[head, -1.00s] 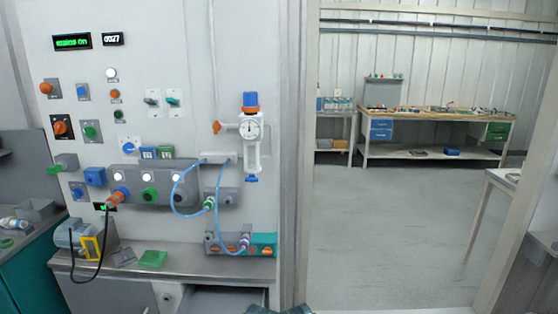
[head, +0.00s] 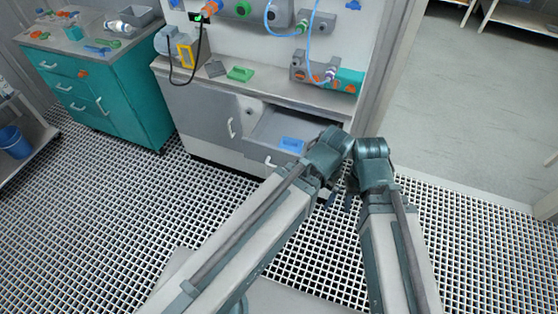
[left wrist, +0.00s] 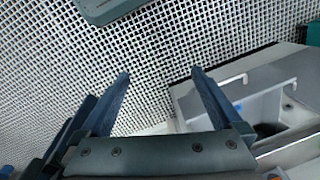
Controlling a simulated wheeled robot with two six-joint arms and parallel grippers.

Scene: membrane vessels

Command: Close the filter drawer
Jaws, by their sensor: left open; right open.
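The filter drawer (head: 262,134) stands pulled out of the grey cabinet under the bench in the head view. A blue block (head: 291,144) shows inside it, and a white handle is on its front. My left arm crosses in front of the drawer's right part and hides it. In the left wrist view, my left gripper (left wrist: 160,72) is open and empty above the floor grid, with the open drawer (left wrist: 262,108) to its right. My right gripper (head: 340,200) is open, small and dark, to the right of the drawer front in the head view.
A grey cabinet door (head: 210,110) with a handle is left of the drawer. A teal cabinet (head: 105,95) stands further left. The bench top (head: 275,92) above carries several small things. The grid floor (head: 130,205) in front is clear.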

